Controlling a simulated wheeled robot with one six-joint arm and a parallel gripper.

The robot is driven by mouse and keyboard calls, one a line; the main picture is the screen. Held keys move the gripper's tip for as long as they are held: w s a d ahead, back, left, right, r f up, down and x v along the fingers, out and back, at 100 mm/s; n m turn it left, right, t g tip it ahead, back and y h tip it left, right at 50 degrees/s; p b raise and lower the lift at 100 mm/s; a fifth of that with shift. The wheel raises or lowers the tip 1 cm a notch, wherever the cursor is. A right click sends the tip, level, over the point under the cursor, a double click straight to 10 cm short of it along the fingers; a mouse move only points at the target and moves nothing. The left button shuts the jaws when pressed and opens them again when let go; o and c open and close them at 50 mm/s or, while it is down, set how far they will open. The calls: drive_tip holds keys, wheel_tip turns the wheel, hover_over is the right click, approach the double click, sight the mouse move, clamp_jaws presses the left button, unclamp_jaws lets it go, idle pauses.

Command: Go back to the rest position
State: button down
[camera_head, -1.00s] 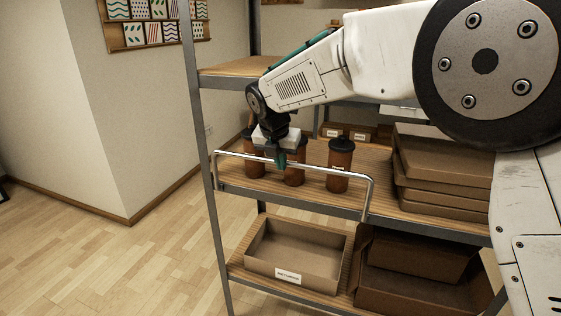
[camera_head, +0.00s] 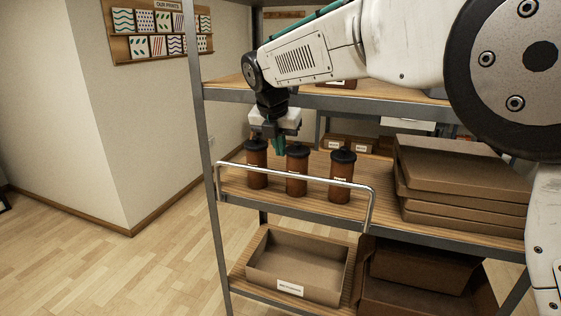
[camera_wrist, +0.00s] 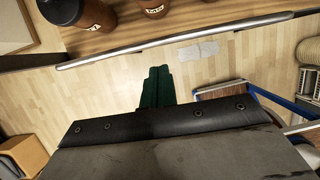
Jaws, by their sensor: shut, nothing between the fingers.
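My gripper (camera_head: 275,141) is shut and empty in the head view, just above and between the left and middle bottles on the middle shelf. Its green fingers (camera_wrist: 157,87) are together in the wrist view, over the floor beyond the rail. Three brown bottles with black lids stand upright in a row: the left bottle (camera_head: 257,172), the middle bottle (camera_head: 297,178) and the right bottle (camera_head: 342,181). My gripper looks clear of all of them.
A metal rail (camera_head: 300,177) runs along the shelf front. Stacked flat boxes (camera_head: 455,185) stand to the right. The upper shelf (camera_head: 350,99) is close behind my arm. An open labelled box (camera_head: 300,268) sits below. The floor (camera_head: 120,265) at left is clear.

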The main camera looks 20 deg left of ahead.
drive_tip(key=shift+r, duration=0.3)
